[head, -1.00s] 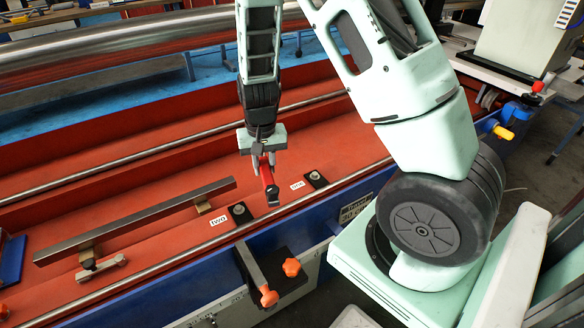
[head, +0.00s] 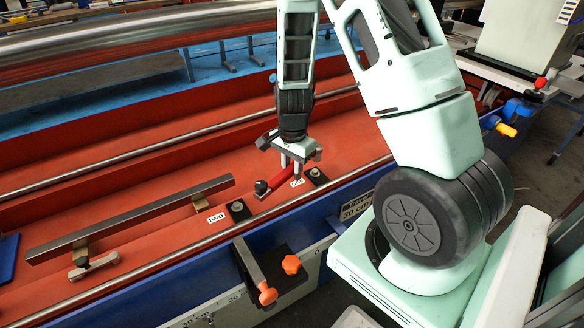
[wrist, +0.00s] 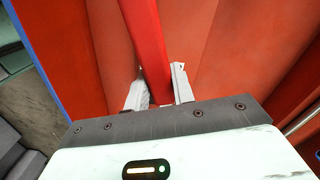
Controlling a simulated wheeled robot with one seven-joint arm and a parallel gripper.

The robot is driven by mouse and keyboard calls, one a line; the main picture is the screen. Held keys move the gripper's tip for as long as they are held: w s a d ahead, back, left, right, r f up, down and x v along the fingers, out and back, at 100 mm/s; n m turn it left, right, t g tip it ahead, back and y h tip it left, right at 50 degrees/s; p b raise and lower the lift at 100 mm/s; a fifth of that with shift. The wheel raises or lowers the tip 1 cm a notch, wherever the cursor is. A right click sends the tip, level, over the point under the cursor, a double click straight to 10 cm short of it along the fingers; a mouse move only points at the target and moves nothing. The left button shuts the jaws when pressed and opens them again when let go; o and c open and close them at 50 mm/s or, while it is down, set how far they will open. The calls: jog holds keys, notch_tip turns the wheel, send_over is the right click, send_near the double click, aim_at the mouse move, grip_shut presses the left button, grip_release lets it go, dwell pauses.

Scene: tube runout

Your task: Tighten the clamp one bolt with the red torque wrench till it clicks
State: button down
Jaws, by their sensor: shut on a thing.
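My gripper (head: 292,164) is shut on the red torque wrench (head: 290,180), above the red bed. The wrench's dark head (head: 261,187) points to the left, between the two clamp blocks. In the wrist view the red wrench (wrist: 150,45) runs up between my two fingers. Clamp one's black block with its bolt (head: 316,176) is just right of my gripper, and its label (head: 297,182) is partly hidden by the wrench and fingers. Clamp two's black block (head: 238,210) is to the left beside its label (head: 216,218). The wrench head appears apart from both bolts.
A long grey bar (head: 130,215) rests on small brass-coloured blocks at the left. A pale tool (head: 92,264) lies below it. A black bracket with orange knobs (head: 268,276) sits at the front edge. A steel rod (head: 190,258) runs along the front of the bed.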

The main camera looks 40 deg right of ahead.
jog(key=shift+f+b, duration=0.9)
jog(key=shift+f, duration=0.35)
jog(key=shift+a+f+b, duration=0.1)
jog(key=shift+f+b, duration=0.65)
jog(key=shift+f, duration=0.55)
jog(key=shift+w+r+m+p, duration=0.15)
jog(key=shift+w+m+p, duration=0.45)
jog(key=shift+w+p, duration=0.15)
jog(key=shift+w+m+p, duration=0.9)
jog(key=shift+w+m, duration=0.1)
jog(key=shift+m, duration=0.1)
jog(key=shift+w+d+m+p, duration=0.2)
jog(key=shift+w+m+p, duration=0.25)
jog(key=shift+w+d+m+p, duration=0.2)
jog(key=shift+w+m+p, duration=0.25)
jog(key=shift+s+f, duration=0.15)
jog(key=shift+f, duration=0.05)
jog(key=shift+s, duration=0.1)
